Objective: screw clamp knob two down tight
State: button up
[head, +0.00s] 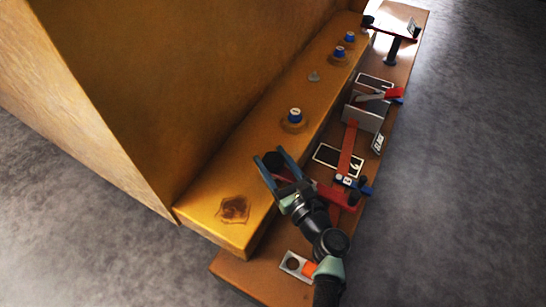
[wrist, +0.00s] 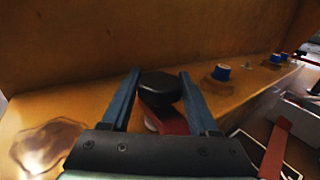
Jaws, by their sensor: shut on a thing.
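A round black knob (head: 272,160) sits at the end of a red clamp arm (head: 330,194) above the yellow casting ledge. In the wrist view the knob (wrist: 160,85) is between my two blue fingers, with the red arm (wrist: 168,118) below it. My gripper (head: 269,156) is shut on this knob, one finger on each side; it also shows in the wrist view (wrist: 160,79). A small pale part shows under the red arm. The knob's underside and any thread are hidden, and no number shows on it.
Blue-capped posts (head: 295,114) and a grey cone (head: 313,76) stand along the ledge (head: 262,135). Another red clamp bar (head: 347,148), a grey block (head: 362,118) and a far clamp (head: 392,48) stand on the brown board (head: 240,276). Grey floor lies to the right.

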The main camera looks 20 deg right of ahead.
jog(key=m+h, duration=0.2)
jog(key=h, duration=0.1)
jog(key=shift+a+b, duration=0.1)
jog(key=shift+b, duration=0.25)
jog(key=m+h+b, duration=0.2)
jog(key=h+b, duration=0.1)
jog(key=m+g+h+b, duration=0.1)
jog(key=h+b, duration=0.1)
jog(key=shift+w+f, duration=0.1)
jog(key=shift+f, duration=0.15)
jog(key=shift+r+m+g+h, duration=0.25)
jog(key=shift+m+g+h, duration=0.35)
jog(key=shift+m+h, duration=0.45)
jog(key=m+g+h, duration=0.4)
jog(key=h, duration=0.1)
jog(key=shift+w+r+h+b, duration=0.1)
jog(key=shift+h+b, duration=0.15)
jog(key=shift+b, duration=0.15)
jog(key=m+g+h, duration=0.2)
jog(key=m+g, duration=0.1)
jog(key=g, duration=0.1)
jog(key=m+g+h, duration=0.1)
jog(key=m+g, duration=0.2)
jog(key=g, duration=0.1)
jog(key=shift+g+h, duration=0.3)
jog(key=shift+h, duration=0.1)
jog(key=shift+m+g, duration=0.25)
jog(key=shift+g, duration=0.25)
jog(key=o, duration=1.4)
